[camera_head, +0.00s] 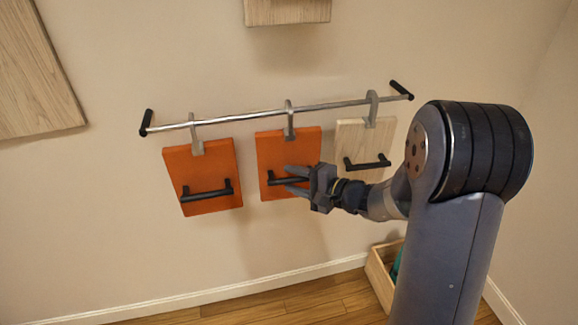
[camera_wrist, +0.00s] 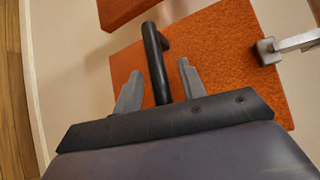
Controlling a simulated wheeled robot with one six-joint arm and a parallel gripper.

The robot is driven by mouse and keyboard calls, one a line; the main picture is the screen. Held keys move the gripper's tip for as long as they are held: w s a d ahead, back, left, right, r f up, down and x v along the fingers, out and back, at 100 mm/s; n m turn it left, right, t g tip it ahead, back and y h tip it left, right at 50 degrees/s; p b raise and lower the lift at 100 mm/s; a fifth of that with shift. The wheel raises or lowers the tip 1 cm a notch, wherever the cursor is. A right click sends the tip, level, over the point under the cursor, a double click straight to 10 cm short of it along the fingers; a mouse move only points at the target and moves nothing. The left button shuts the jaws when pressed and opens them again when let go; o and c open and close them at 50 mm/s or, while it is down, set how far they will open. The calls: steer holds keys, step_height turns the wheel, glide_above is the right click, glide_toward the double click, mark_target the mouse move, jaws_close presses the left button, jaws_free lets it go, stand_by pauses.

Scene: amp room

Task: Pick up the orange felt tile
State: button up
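Two orange tiles hang side by side from a metal rail on the wall in the head view: a left orange tile (camera_head: 205,167) and a middle orange tile (camera_head: 275,150). Each has a black bar handle. The middle tile (camera_wrist: 225,50) shows a rough, felt-like face in the wrist view. My gripper (camera_head: 289,181) is at the middle tile's handle. In the wrist view its two fingers (camera_wrist: 160,88) are apart, with the black handle (camera_wrist: 153,55) between them and a gap on each side. In the head view the gripper covers part of that handle.
The rail (camera_head: 250,115) holds each tile by a grey hook. A pale wooden tile (camera_head: 355,141) with a black handle hangs to the right, close to my arm. A wooden box (camera_head: 379,275) stands on the floor below. The wall below the orange tiles is clear.

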jaws_close()
steer(key=shift+r, duration=0.1)
stand_by(0.4)
